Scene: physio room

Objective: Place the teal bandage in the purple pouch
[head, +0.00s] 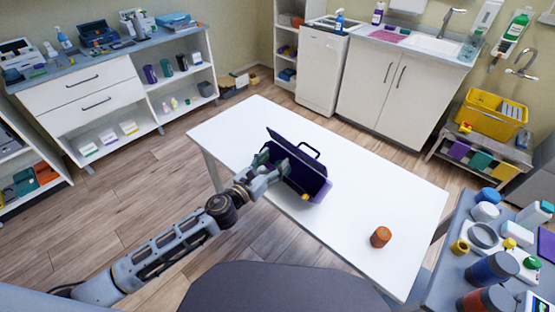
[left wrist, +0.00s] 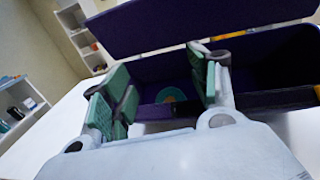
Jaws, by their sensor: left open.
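The purple pouch (head: 312,183) stands on the white table with its lid up; its open interior also shows in the left wrist view (left wrist: 262,75). My left gripper (head: 272,163) is at the pouch's left side, over its opening. In the left wrist view its green-padded fingers (left wrist: 165,92) are spread apart with nothing clamped between them. A round teal ring shape, looking like the teal bandage (left wrist: 172,95), shows beyond and between the fingers, inside the pouch. In the head view the bandage cannot be made out. My right gripper is not in view.
The white table (head: 350,200) is mostly bare around the pouch. An orange-brown roll (head: 381,237) stands near its right front. A small yellow item (head: 305,196) is at the pouch's near side. A crowded side table (head: 450,262) with jars and tubs stands at the right.

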